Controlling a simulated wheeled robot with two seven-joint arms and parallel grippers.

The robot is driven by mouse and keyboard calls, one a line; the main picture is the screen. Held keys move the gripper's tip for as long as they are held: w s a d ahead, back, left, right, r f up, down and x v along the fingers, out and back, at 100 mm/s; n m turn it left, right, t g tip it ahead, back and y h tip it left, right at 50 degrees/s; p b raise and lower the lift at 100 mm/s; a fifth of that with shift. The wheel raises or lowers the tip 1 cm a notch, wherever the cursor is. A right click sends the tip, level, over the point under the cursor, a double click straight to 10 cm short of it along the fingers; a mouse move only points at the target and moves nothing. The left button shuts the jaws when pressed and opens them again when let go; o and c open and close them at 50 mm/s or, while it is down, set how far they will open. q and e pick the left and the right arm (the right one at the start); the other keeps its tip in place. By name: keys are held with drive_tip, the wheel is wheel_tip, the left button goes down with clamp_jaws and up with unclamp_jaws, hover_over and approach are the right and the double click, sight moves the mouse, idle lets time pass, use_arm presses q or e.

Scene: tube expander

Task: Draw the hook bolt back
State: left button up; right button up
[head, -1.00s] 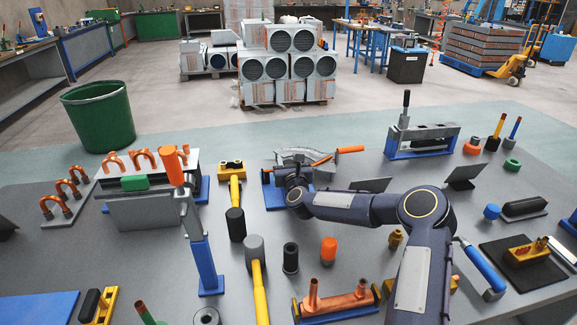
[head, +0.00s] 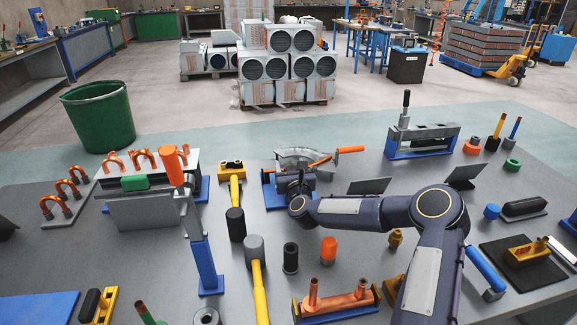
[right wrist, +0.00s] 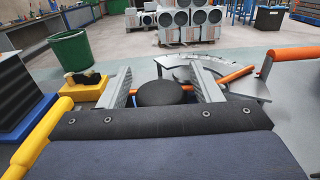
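The tube bender (head: 304,155) stands at the middle of the bench, with a curved grey plate, a blue base and an orange-gripped lever (head: 350,149). My right gripper (head: 301,183) is at its near side. In the right wrist view the two fingers (right wrist: 163,84) are apart. A dark round knob-like piece (right wrist: 160,93) shows between them, with a gap on each side. The bender's grey plate (right wrist: 205,62) and an orange rod (right wrist: 236,75) lie beyond. I cannot single out the hook bolt for certain; my gripper and wrist cover the bender's near part. My left gripper is out of view.
A yellow-handled black mallet (head: 235,223) lies left of my right gripper. A black cylinder (head: 290,257) and an orange-topped piece (head: 328,250) stand in front. A clamp stand with a blue post (head: 204,262) is further left. A grey slanted plate (head: 369,186) is right of the bender.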

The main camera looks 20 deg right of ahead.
drive_tip(key=shift+s+a+f+b, duration=0.1)
drive_tip(key=shift+s+a+b, duration=0.05)
drive_tip(key=shift+s+b, duration=0.35)
drive_tip(key=b+v, duration=0.2)
drive_tip(key=v, duration=0.4)
idle(0.5)
